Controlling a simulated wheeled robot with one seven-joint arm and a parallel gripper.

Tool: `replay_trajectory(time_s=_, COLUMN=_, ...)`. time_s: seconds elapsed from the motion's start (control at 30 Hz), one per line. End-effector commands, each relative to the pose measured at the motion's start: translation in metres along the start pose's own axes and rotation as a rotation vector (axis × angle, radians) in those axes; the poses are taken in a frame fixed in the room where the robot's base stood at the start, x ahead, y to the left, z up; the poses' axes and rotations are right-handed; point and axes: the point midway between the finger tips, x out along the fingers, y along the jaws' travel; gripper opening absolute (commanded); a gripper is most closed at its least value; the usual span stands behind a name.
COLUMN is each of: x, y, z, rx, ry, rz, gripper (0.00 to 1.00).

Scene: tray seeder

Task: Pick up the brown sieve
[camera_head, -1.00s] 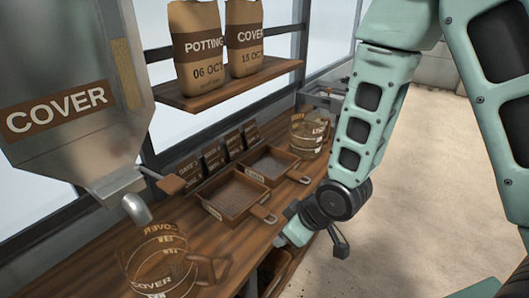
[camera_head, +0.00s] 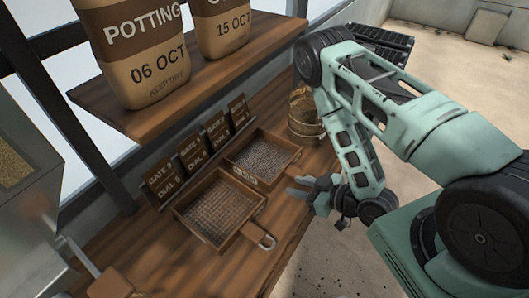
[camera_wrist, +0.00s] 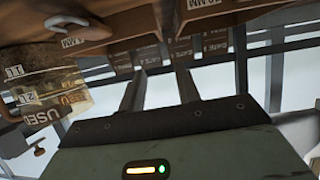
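Two brown wooden sieves lie on the bench. The nearer sieve (camera_head: 218,207) has a visible mesh and a handle with a metal loop (camera_head: 265,240) toward the bench's front edge. The farther sieve (camera_head: 262,157) has finer-looking mesh and a small label. Its handle is near my gripper (camera_head: 298,189). My gripper is just right of the sieves, by the bench edge, with its fingers apart and nothing between them. In the wrist view, my gripper (camera_wrist: 158,88) also shows parted fingers, and part of a labelled sieve (camera_wrist: 110,30) shows at the top left.
Marked gate and dial cards (camera_head: 190,152) stand behind the sieves. A brown jug (camera_head: 303,115) stands beyond the farther sieve. A shelf (camera_head: 160,118) with potting bags overhangs the back. A hopper (camera_head: 25,200) stands at left. Bare bench lies before the nearer sieve.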

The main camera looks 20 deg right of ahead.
Motion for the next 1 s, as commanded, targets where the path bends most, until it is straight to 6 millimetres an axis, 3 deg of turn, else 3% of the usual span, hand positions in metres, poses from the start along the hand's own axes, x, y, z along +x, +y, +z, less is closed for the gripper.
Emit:
replay_trajectory(time_s=0.5, x=0.066, y=-0.001, z=0.004, rx=-0.003, ry=0.008, rz=-0.002, gripper=0.33)
replay_trajectory(time_s=1.0, x=0.113, y=0.000, z=0.003, rx=-0.002, ry=0.006, rz=-0.001, gripper=0.33)
